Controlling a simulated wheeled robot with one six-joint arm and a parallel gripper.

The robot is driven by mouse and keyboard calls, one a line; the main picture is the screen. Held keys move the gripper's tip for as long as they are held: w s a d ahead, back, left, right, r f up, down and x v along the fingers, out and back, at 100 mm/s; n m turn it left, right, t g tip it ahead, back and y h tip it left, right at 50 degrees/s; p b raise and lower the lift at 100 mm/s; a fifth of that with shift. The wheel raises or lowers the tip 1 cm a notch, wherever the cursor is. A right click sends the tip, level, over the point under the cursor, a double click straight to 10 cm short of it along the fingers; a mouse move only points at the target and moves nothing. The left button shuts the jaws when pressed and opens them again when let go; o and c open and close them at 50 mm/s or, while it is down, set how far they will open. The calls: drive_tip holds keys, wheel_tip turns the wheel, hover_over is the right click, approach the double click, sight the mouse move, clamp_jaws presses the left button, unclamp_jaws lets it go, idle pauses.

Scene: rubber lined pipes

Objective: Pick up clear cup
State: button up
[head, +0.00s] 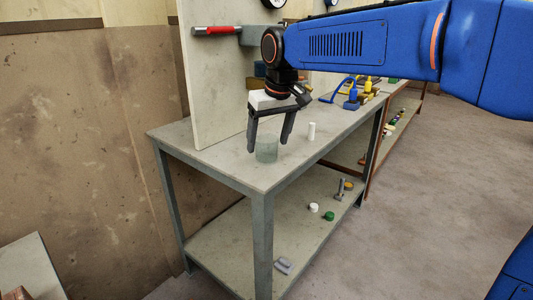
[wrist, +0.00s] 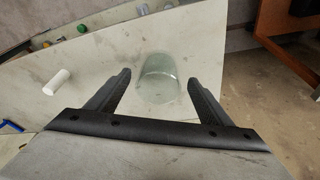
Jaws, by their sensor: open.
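The clear cup (head: 266,149) stands upright on the grey table (head: 222,160) near its front edge in the head view. It is see-through with a greenish tint. My gripper (head: 268,146) is open, with its two dark fingers pointing down just above and around the cup's place in the picture. In the wrist view the clear cup (wrist: 159,78) shows between and a little beyond the fingertips of my gripper (wrist: 160,80). Nothing is held. I cannot tell whether a finger touches the cup.
An upright board (head: 210,75) rises behind my gripper. Blue and yellow items (head: 358,95) sit farther back. The lower shelf (head: 235,245) holds several small parts.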

drive_tip(key=x, duration=0.4)
drive_tip(key=shift+w+r, duration=0.1)
drive_tip(key=shift+w, duration=0.05)
drive_tip(key=c, duration=1.1)
drive_tip(key=shift+r, duration=0.1)
